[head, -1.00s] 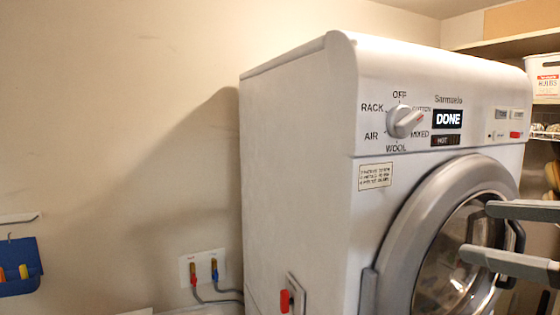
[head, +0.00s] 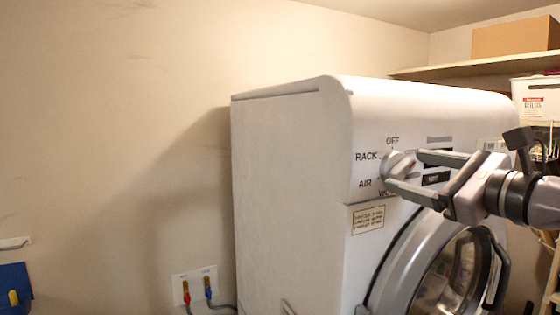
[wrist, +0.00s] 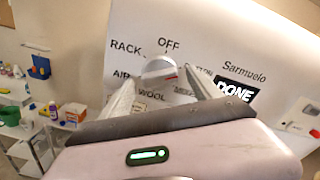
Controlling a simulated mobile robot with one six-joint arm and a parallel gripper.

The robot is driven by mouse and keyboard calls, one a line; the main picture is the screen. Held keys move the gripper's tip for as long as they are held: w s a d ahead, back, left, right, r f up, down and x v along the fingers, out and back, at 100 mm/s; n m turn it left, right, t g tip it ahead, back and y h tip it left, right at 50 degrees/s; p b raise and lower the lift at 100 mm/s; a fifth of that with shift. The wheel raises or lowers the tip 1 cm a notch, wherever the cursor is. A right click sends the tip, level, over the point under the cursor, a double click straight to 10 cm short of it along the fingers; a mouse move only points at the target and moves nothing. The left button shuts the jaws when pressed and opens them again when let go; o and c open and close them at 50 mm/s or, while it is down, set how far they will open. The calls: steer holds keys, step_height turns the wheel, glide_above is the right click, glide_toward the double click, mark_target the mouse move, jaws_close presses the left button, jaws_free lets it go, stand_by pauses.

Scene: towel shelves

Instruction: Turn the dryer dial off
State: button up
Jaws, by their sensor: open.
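The dryer (head: 290,190) is a white front-loading machine. Its round white dial (head: 397,164) is on the upper left of the control panel and also shows in the wrist view (wrist: 157,69). Labels around the dial include OFF (head: 392,141) at the top, RACK and AIR at the left, and WOOL below. The dial's red mark points right, toward the cotton label and away from OFF. My gripper (head: 404,170) is open, with one finger above and one below the dial in the head view. In the wrist view its fingers (wrist: 160,90) flank the dial; contact cannot be told.
A display (wrist: 237,91) reading DONE is right of the dial, partly behind a finger. The round door (head: 450,275) is below. A shelf (head: 480,66) with a cardboard box (head: 515,36) is at the back right. Space left of the dryer is clear up to the wall.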

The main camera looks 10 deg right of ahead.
steer(key=shift+w+a, duration=0.1)
steer(key=shift+w, duration=0.15)
steer(key=c, duration=1.4)
steer(key=shift+f, duration=0.1)
steer(key=shift+n+b, duration=0.3)
steer(key=shift+b, duration=0.15)
steer(key=n+b, duration=0.1)
steer(key=b, duration=0.1)
steer(key=shift+f+n+b, duration=0.2)
steer(key=shift+n+b, duration=0.1)
steer(key=shift+n, duration=0.1)
steer(key=n+b, duration=0.2)
steer(key=b, duration=0.1)
steer(key=shift+n, duration=0.3)
steer(key=n+b, duration=0.4)
steer(key=shift+r+n+b, duration=0.2)
steer(key=shift+n+b, duration=0.65)
steer(key=shift+n, duration=0.45)
